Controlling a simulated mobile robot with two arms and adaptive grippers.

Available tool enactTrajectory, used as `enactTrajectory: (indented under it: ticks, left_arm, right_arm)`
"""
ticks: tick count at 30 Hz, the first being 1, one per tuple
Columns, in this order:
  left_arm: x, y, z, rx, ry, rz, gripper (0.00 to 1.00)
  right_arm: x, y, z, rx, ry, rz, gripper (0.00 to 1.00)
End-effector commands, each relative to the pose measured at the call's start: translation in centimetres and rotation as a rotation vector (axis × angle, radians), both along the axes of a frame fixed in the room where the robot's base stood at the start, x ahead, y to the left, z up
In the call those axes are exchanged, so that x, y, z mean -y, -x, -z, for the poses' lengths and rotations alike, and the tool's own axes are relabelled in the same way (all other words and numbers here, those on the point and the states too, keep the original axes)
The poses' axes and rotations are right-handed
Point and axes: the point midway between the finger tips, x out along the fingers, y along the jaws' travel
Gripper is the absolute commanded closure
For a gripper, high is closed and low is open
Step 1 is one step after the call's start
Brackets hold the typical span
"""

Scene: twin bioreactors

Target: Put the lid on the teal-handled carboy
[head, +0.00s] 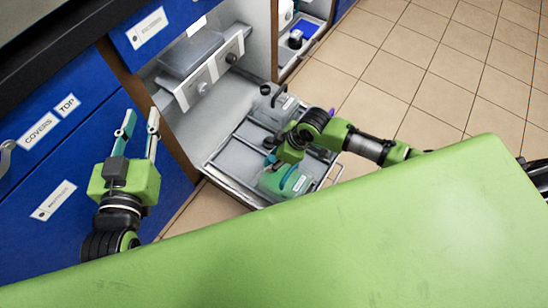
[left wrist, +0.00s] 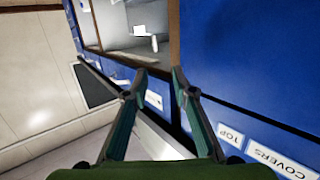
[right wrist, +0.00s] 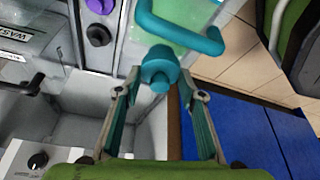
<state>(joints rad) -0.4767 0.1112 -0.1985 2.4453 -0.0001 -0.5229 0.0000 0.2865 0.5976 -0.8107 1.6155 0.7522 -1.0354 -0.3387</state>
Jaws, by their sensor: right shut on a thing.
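The teal-handled carboy (head: 272,184), holding green liquid, stands at the front of the pull-out tray in the head view. Its teal handle (right wrist: 205,40) arches across the top of the right wrist view. My right gripper (right wrist: 158,88) is shut on the teal lid (right wrist: 159,66), which sits between its fingertips close beside the handle. In the head view my right gripper (head: 273,160) is over the carboy's top, and the lid is mostly hidden. I cannot tell whether the lid touches the carboy's neck. My left gripper (head: 140,122) is open and empty before the blue drawers; its spread fingers show in the left wrist view (left wrist: 158,78).
A dark-handled carboy (head: 270,110) stands behind on the same tray (head: 228,158). A grey unit with knobs (head: 205,80) is left of it inside the cabinet. Blue drawers (head: 62,150) line the left. Tiled floor (head: 420,75) is clear at the right.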

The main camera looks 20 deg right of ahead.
Motion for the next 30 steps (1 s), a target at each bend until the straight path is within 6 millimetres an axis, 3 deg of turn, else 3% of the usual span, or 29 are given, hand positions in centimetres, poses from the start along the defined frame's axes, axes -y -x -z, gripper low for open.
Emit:
enactTrajectory:
  ticks: [12,30]
  left_arm:
    - [-0.4,0.4,1.4,-0.062,-0.016,-0.007,0.75]
    - [-0.4,0.5,1.6,-0.07,-0.018,-0.006,0.75]
  right_arm:
    - [0.0,0.0,0.1,0.0,0.0,0.0,0.75]
    - [0.0,0.0,0.2,0.0,0.0,0.0,0.75]
